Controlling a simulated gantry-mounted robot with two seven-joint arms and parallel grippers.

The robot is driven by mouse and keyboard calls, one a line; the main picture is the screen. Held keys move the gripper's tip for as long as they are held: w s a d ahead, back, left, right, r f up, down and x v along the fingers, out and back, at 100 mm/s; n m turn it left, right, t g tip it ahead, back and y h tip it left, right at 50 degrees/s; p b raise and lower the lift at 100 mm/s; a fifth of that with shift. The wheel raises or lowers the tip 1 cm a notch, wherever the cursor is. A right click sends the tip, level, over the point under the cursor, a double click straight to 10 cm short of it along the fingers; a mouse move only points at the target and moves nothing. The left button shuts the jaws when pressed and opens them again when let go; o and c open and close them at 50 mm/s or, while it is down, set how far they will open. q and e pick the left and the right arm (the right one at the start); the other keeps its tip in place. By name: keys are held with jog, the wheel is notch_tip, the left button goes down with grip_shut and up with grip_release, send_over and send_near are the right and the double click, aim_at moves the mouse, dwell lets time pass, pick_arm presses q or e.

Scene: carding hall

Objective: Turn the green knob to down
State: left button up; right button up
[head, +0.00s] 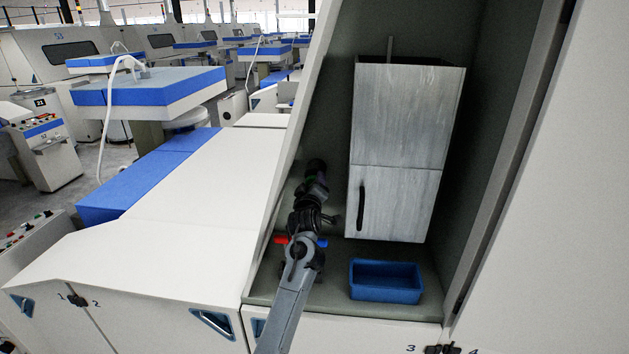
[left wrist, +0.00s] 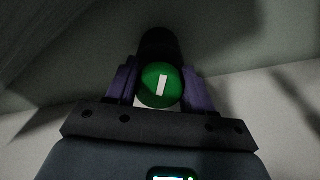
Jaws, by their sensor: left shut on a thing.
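The green knob (left wrist: 152,98) is a round green cap with a white bar mark on its face. In the left wrist view the mark runs nearly upright, leaning slightly to the right. A black cylindrical part (left wrist: 160,45) shows behind the cap. My left gripper (left wrist: 160,88) has its purple fingers on either side of the knob and is shut on it. In the head view my left gripper (head: 317,178) is at the left inner wall of the cabinet, and its dark parts largely hide the knob. My right gripper is not in view.
A grey cabinet box (head: 405,115) with a dark door handle (head: 361,207) hangs to the right of my left gripper. A blue bin (head: 386,281) stands on the cabinet floor below it. Cabinet walls enclose the space on both sides.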

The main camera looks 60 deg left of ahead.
pick_arm(q)
jog(key=m+p, duration=0.3)
jog(key=m, duration=0.2)
jog(key=shift+a+r+m, duration=0.1)
jog(key=shift+m, duration=0.2)
jog(key=m+p, duration=0.1)
jog(key=m, duration=0.1)
jog(key=shift+s+m+p, duration=0.1)
jog(key=shift+m+p, duration=0.65)
jog(key=shift+m, duration=0.35)
jog(key=shift+f, duration=0.2)
jog(key=o, duration=1)
